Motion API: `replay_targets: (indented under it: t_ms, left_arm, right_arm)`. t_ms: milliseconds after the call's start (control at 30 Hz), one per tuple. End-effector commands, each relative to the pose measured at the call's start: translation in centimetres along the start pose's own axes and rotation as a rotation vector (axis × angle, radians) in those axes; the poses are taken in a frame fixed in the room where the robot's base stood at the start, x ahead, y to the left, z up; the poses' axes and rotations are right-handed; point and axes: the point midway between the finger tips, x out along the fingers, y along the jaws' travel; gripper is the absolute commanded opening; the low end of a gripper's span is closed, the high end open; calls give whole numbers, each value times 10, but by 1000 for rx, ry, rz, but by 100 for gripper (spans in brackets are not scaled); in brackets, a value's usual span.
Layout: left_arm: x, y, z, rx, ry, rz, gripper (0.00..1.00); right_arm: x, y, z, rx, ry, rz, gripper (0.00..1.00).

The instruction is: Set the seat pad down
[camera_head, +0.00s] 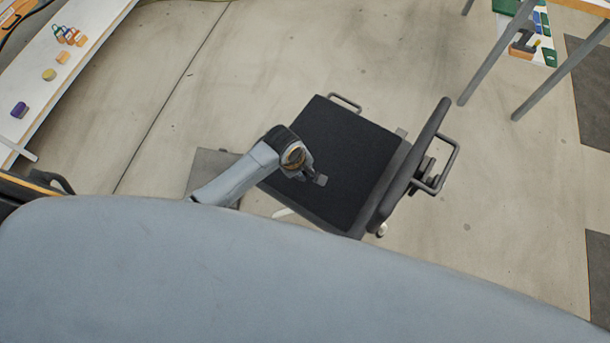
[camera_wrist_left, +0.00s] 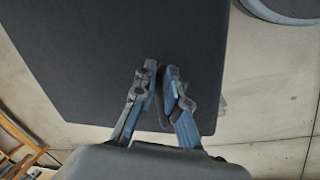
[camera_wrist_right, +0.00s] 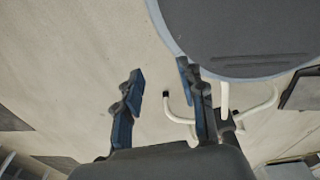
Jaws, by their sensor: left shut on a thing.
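The seat pad (camera_head: 345,150) is a flat, dark, square pad. In the head view it lies over or just above the chair's seat area; I cannot tell if it touches what is under it. My left gripper (camera_head: 315,178) is over the pad's near left part. In the left wrist view the pad (camera_wrist_left: 130,55) fills the upper middle, and my left gripper (camera_wrist_left: 162,85) is shut on a small dark part at its edge. My right gripper (camera_wrist_right: 163,85) shows only in its wrist view, fingers apart with nothing between them.
A dark chair backrest (camera_head: 412,165) with a side handle (camera_head: 448,165) stands right of the pad. A round dark seat (camera_wrist_right: 240,35) with pale legs is close to my right gripper. A white table (camera_head: 50,75) with small objects stands far left.

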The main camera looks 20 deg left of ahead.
Motion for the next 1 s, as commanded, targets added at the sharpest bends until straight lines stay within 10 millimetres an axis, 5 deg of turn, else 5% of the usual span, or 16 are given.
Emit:
replay_targets:
  t_ms: [200, 467, 500, 600, 1000]
  left_arm:
    - [29, -4, 0, 0, 0, 0, 0]
    - [33, -6, 0, 0, 0, 2, 0]
    - [33, -7, 0, 0, 0, -1, 18]
    - [33, -7, 0, 0, 0, -1, 35]
    - [25, -7, 0, 0, 0, -1, 35]
  right_arm:
    - [4, 1, 14, 0, -20, 2, 40]
    - [4, 0, 18, 0, -28, 1, 40]
    - [4, 0, 18, 0, -27, 1, 40]
    - [4, 0, 18, 0, -26, 1, 40]
    - [2, 0, 14, -2, -20, -1, 40]
